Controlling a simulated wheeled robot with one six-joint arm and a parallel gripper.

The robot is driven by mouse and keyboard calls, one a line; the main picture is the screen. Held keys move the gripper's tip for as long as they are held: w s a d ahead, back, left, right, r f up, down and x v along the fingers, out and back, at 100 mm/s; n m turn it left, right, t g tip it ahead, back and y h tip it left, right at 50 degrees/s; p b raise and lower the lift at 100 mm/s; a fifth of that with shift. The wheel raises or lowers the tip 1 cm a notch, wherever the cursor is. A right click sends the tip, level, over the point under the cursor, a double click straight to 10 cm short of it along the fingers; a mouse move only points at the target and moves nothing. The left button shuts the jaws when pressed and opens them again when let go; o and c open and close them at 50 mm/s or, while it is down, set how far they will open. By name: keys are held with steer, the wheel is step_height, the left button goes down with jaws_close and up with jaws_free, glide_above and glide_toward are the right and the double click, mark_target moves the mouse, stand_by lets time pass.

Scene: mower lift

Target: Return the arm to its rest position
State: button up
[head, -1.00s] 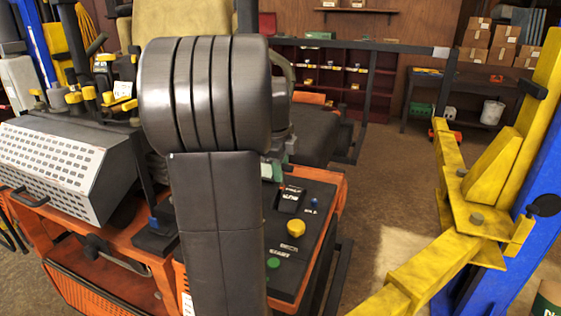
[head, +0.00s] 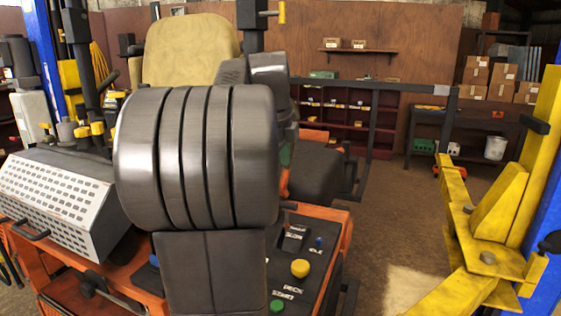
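My arm (head: 200,160) fills the middle foreground as a thick dark-grey ribbed joint with a black link below it. More dark rounded arm parts (head: 268,75) show behind and above that joint. The arm stands in front of an orange mower (head: 345,222) and hides part of it. I cannot make out my gripper, its fingers or anything held; it is hidden behind the arm or outside the picture. The mower's control panel (head: 312,262) shows right of the arm, with a yellow knob (head: 300,268), a green button (head: 277,306) and a blue button (head: 319,241).
A beige seat (head: 190,48) rises behind the arm. A perforated metal box (head: 60,198) and several yellow-tipped levers stand at left. A yellow lift arm (head: 480,225) on a blue post (head: 545,225) stands close at right. Brown floor (head: 400,215) is clear between mower and lift.

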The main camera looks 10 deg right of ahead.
mark_target(285, 205)
steer(key=shift+f, duration=0.1)
steer(key=p+x, duration=0.1)
steer(key=x, duration=1.2)
steer(key=shift+f, duration=0.45)
steer(key=shift+s+a, duration=0.45)
steer(key=shift+s, duration=0.2)
